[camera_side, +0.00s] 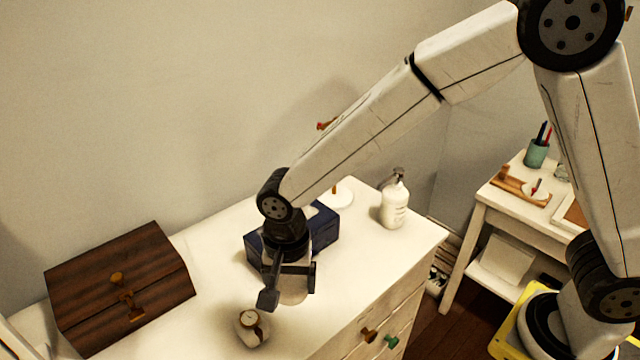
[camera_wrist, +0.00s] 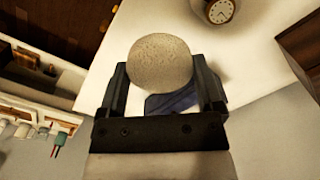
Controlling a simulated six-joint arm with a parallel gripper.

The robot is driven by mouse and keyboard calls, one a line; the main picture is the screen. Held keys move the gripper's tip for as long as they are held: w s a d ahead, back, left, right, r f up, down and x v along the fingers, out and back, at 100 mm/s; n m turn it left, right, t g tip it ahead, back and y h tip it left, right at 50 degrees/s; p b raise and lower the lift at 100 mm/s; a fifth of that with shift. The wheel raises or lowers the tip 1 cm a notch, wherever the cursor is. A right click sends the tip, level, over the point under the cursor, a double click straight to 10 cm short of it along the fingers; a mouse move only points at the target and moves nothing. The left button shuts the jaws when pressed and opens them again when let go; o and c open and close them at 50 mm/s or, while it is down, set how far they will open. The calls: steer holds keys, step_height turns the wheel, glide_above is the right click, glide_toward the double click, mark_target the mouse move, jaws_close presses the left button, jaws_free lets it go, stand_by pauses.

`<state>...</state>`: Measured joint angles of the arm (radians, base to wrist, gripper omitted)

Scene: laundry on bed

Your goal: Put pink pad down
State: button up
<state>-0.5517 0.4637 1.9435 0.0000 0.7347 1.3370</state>
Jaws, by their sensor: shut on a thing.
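My gripper (camera_side: 290,287) points down over the white dresser top, in front of the dark blue box. Its two fingers hold a pale, rounded thing between them, which I take to be the pad. In the wrist view the pad (camera_wrist: 160,58) looks beige and speckled rather than clearly pink, with a finger of my gripper (camera_wrist: 162,80) on each side. In the side view the pad (camera_side: 291,295) is partly hidden by the fingers. I cannot tell whether its underside touches the dresser.
The blue box (camera_side: 325,228) is close behind. A dark wooden chest (camera_side: 120,285) stands at left, a white pump bottle (camera_side: 394,203) at back right. The dresser top (camera_side: 375,270) is clear to the right.

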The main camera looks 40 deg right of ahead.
steer(key=s+d, duration=1.2)
steer(key=d, duration=0.3)
steer(key=shift+r, duration=0.15)
steer(key=shift+w, duration=0.1)
glide_above(335, 293)
steer(key=shift+s+f, duration=0.15)
steer(key=shift+f, duration=2.2)
steer(key=shift+s+f, duration=0.1)
steer(key=shift+f, duration=2.25)
steer(key=shift+w+f, duration=0.25)
steer(key=shift+f, duration=1.55)
